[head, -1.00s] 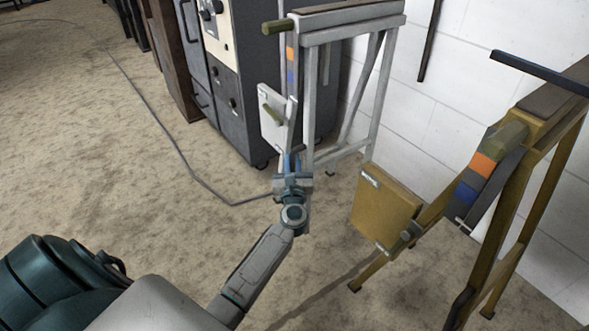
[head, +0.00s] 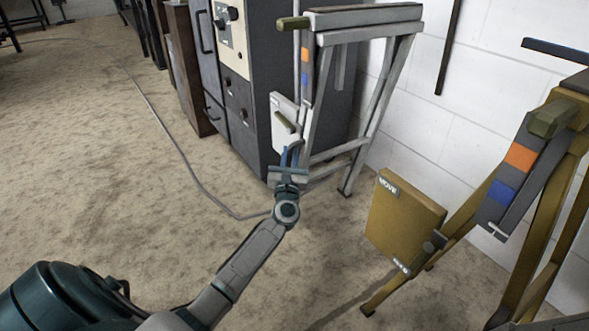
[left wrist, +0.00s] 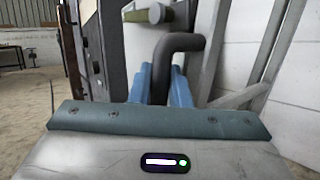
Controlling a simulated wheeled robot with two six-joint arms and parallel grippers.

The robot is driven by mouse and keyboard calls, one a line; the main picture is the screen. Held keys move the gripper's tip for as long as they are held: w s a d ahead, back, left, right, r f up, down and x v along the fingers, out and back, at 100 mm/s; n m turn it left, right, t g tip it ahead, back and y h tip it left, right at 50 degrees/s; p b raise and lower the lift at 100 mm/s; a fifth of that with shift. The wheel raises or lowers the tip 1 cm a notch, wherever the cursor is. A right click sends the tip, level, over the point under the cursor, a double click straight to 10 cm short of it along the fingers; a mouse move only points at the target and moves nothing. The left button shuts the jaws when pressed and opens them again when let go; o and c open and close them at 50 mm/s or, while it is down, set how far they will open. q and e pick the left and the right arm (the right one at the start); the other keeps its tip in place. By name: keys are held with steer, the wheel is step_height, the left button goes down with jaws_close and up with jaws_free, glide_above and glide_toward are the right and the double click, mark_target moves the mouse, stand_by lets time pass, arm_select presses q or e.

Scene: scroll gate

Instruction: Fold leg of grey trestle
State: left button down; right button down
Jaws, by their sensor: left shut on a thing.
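The grey trestle (head: 368,20) stands upright by the white wall in the head view. A strip with orange and blue patches (head: 306,68) and a white panel (head: 284,122) are on its left side. My left gripper (head: 291,153) is at the low left of this trestle, just below the panel. In the left wrist view its blue fingers (left wrist: 164,85) are shut on a dark bent handle (left wrist: 181,43). An olive knob (left wrist: 153,14) shows above the handle. The handle is mostly hidden by the gripper in the head view. My right gripper is not in view.
A yellow trestle (head: 565,150) with a yellow panel (head: 402,222) stands at the right. A dark cabinet (head: 245,110) stands behind the grey trestle. A cable (head: 180,150) lies across the floor.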

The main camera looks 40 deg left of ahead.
arm_select(q)
steer(key=shift+w+a+r, duration=0.1)
steer(key=shift+a+r, duration=0.1)
steer(key=c, duration=1.4)
jaws_free()
steer(key=shift+a, duration=0.15)
steer(key=shift+f, duration=0.1)
steer(key=shift+s+d+f, duration=0.15)
steer(key=shift+s+d, duration=0.1)
steer(key=p+v, duration=0.2)
steer(key=v, duration=0.8)
steer(key=shift+f, duration=0.1)
